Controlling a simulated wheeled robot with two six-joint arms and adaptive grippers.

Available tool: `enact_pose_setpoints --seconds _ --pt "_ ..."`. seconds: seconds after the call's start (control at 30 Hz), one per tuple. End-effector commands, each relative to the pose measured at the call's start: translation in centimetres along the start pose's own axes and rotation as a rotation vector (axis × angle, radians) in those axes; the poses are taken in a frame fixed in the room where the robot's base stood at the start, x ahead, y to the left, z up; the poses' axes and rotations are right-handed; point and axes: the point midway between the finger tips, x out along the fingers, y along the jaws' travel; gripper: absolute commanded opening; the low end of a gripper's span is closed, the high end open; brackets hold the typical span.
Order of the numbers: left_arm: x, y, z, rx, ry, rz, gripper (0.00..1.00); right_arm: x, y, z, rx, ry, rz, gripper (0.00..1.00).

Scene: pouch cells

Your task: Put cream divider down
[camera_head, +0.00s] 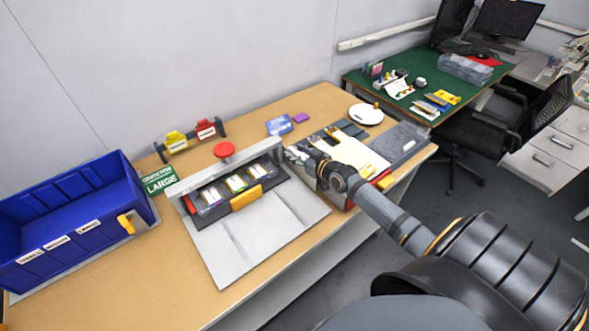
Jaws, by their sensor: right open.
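The cream divider (357,158) lies as a flat pale sheet over the grey tray area on the right half of the table, behind my right arm. My right gripper (291,152) is at its left side, at the right end of the grey press fixture (262,238). The gripper is open; whether its fingers touch the divider or the fixture is too small to tell. Part of the divider's near edge is hidden by my right arm. My left gripper does not show.
A blue bin (75,205) stands at the left end of the table. A red knob (224,150) rises above the fixture, which holds several cells. A white round dish (366,114) sits behind the divider. Bare wood (185,285) is free at the front left.

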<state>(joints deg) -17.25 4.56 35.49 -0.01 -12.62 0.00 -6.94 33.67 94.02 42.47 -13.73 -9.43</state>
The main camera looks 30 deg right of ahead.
Motion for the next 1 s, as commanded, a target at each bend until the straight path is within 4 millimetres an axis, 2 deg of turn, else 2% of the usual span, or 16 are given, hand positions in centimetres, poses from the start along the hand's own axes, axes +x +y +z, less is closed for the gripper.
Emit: enact_pose_setpoints --seconds 0.03,0.07,0.37,0.67,1.0 --pt "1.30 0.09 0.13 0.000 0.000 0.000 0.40 0.89 0.00 0.59 0.001 0.002 0.000 0.41" --pt "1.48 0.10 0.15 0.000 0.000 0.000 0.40 1.16 -0.01 0.47 0.001 0.002 0.000 0.41" --pt "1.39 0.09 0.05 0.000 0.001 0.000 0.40 1.50 -0.02 -0.05 0.000 -0.001 -0.001 0.41" --pt "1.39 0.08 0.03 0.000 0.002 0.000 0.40 1.49 -0.02 -0.03 0.000 -0.001 0.000 0.01" --pt "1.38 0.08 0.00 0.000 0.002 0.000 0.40 1.48 -0.02 -0.06 0.000 0.000 0.000 0.00"
